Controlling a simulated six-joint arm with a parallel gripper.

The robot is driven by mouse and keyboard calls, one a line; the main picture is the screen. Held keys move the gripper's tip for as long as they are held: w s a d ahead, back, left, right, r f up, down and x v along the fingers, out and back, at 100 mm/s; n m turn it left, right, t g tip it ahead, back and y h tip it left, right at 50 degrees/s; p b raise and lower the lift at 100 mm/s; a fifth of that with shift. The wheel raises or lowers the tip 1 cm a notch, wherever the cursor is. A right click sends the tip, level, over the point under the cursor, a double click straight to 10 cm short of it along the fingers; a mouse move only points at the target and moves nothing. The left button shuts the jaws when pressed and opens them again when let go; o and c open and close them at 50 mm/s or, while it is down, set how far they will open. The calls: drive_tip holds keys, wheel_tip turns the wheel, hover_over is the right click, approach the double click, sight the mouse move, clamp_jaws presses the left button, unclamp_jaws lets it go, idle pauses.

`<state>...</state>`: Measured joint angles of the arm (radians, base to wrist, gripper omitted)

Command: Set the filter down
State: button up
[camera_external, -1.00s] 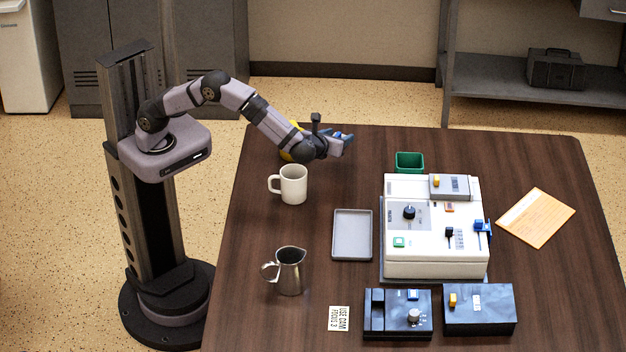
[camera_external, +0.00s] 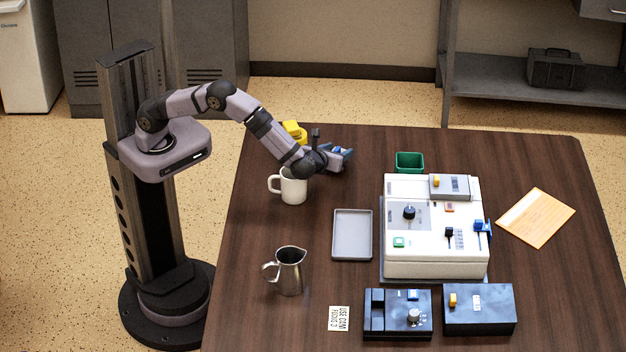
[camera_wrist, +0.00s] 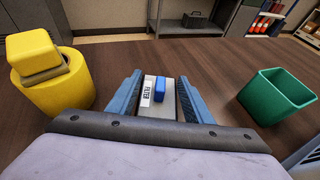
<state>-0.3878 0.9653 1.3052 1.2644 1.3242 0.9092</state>
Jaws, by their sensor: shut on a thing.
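The filter (camera_wrist: 170,98) is a pale grey block with a white "FILTER" label and a blue knob on top. My gripper (camera_wrist: 165,90) is shut on it, with a blue finger along each side in the wrist view. In the external view my gripper (camera_external: 338,156) is over the back left part of the table, and the filter is mostly hidden between the fingers. I cannot tell whether the filter touches the table. An empty grey tray (camera_external: 352,252) lies on the table, in front of the gripper and left of the white machine (camera_external: 432,262).
A white mug (camera_external: 294,188) stands close below my wrist, and a metal pitcher (camera_external: 289,272) is nearer the front. A yellow container (camera_wrist: 58,85) is left of the gripper; a green bin (camera_wrist: 276,95) is right. Dark control boxes (camera_external: 478,310) sit at the front. Table between gripper and tray is clear.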

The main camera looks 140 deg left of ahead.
drive_tip(key=shift+s+f, duration=0.1)
drive_tip(key=shift+f, duration=0.55)
drive_tip(key=o, duration=1)
drive_tip(key=shift+d, duration=0.1)
drive_tip(key=shift+o, duration=0.2)
drive_tip(key=shift+f, duration=0.15)
drive_tip(key=shift+s, duration=0.1)
drive_tip(key=shift+r, duration=0.5)
drive_tip(key=v, duration=0.3)
drive_tip(key=shift+w+r+b, duration=0.3)
drive_tip(key=shift+r, duration=0.05)
wheel_tip(320, 180, up, 7)
drive_tip(key=shift+s, duration=0.1)
